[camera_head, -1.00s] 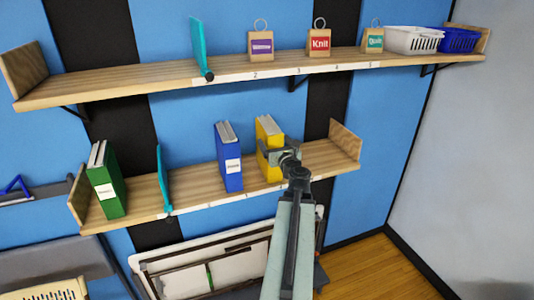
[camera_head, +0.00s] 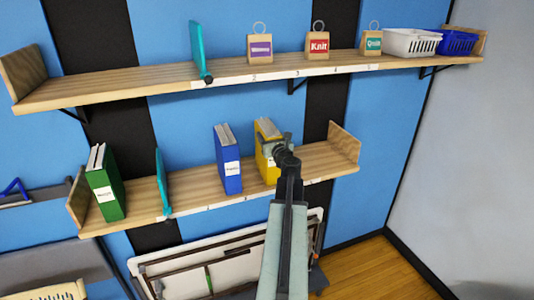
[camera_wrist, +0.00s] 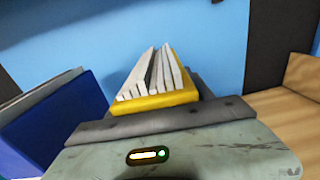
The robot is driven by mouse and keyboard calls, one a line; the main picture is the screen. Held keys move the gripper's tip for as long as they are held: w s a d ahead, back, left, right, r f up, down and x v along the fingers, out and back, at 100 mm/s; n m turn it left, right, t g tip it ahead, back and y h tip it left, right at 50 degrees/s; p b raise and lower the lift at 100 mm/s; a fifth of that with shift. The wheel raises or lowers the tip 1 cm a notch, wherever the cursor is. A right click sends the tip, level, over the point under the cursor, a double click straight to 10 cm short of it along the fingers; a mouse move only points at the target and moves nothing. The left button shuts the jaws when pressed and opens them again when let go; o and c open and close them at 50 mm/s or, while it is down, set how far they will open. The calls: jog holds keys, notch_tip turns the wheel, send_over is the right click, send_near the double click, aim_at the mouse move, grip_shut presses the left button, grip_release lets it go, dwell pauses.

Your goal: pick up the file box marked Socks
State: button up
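A yellow file box (camera_head: 268,140) with pale sheets stands upright on the lower shelf; it shows end-on in the wrist view (camera_wrist: 157,100). My gripper (camera_head: 272,148) is at its front, with grey finger parts on either side of it; I see no clear sign of grip. The gripper hides much of its front, and I cannot read its label. A blue file box (camera_head: 228,165) stands to its left and also shows in the wrist view (camera_wrist: 65,130). A green file box (camera_head: 106,185) stands at the far left. Their labels are too small to read surely.
The lower shelf (camera_head: 320,160) has bare room right of the yellow box, up to a wooden end board (camera_head: 344,143). A teal divider (camera_head: 162,182) stands between green and blue. The upper shelf (camera_head: 130,84) holds bags and baskets. A folded table (camera_head: 228,268) leans below.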

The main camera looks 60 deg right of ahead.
grip_shut()
jog(key=shift+r, duration=0.15)
